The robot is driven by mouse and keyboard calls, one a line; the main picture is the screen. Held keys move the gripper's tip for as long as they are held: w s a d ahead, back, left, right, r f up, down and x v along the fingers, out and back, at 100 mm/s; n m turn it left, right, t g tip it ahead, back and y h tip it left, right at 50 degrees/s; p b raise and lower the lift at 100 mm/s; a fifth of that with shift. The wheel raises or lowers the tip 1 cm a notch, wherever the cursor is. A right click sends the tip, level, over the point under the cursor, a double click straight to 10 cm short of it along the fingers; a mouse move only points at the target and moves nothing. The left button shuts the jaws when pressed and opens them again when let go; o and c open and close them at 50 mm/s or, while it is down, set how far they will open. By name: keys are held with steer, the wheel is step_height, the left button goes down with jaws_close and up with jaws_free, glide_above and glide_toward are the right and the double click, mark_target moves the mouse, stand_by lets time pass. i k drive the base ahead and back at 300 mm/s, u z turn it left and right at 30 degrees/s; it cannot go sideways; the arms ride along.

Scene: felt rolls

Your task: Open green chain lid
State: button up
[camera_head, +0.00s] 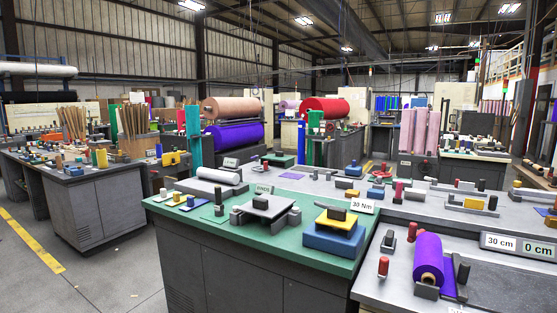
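I cannot tell for certain which thing is the green chain lid. A flat green piece with a dark block on top (280,160) sits towards the back of the near workbench and looks like a lid with a handle. No chain can be made out. My gripper is not in view, and nothing is seen touching either green piece.
A yellow-topped blue block (335,238) and a grey plate on supports (264,206) stand on the near bench. Another workbench (85,205) is at the left, with open floor (110,275) between.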

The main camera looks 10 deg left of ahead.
mark_target(278, 155)
steer(key=k, duration=0.5)
steer(key=u, duration=1.65)
steer(key=i, duration=7.65)
steer(key=z, duration=1.45)
